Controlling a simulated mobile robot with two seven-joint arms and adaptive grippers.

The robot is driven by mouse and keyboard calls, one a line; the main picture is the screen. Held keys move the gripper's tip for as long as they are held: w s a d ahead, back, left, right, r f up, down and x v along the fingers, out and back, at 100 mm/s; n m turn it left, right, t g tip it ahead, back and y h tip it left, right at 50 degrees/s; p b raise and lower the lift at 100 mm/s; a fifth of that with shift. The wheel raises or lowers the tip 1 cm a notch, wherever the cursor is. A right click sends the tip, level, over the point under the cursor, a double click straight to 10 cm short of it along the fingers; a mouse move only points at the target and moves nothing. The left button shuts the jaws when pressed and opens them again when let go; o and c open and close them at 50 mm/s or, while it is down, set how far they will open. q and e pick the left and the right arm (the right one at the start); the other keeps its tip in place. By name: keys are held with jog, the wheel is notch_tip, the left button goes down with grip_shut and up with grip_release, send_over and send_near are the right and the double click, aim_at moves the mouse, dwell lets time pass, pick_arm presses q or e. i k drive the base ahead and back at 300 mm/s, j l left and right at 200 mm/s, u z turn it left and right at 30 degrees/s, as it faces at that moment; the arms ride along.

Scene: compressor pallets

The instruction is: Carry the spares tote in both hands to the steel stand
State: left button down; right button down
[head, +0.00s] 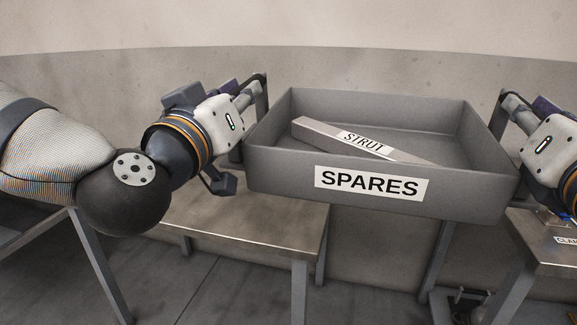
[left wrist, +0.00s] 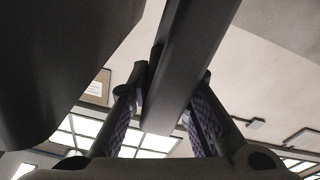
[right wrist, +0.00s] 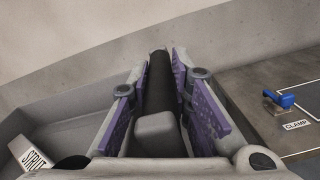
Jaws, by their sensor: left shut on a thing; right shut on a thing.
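The grey spares tote (head: 290,178), labelled SPARES, hangs roughly level between my two grippers, above and behind a steel-topped stand (head: 285,222). A grey bar labelled STRUT (head: 318,131) lies slantwise inside it. My left gripper (head: 252,92) is shut on the tote's left handle; in the left wrist view the dark handle (left wrist: 178,75) lies between the purple-padded fingers. My right gripper (right wrist: 163,95) is shut on the tote's right handle (right wrist: 159,85), which runs between its fingers. In the head view the right fingertips are partly hidden behind the tote's right side.
A second table (head: 550,228) stands at the right, with a blue-handled clamp (right wrist: 278,99) and a CLAMP label (right wrist: 296,125) on it. Grey floor (head: 235,290) shows between the table legs. A curved pale wall (head: 330,60) closes off the back.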

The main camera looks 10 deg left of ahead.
aim_at(194, 184)
jog(key=k+j, duration=0.1)
jog(key=j, duration=1.6)
jog(key=k+j, duration=0.15)
jog(key=j, duration=0.7)
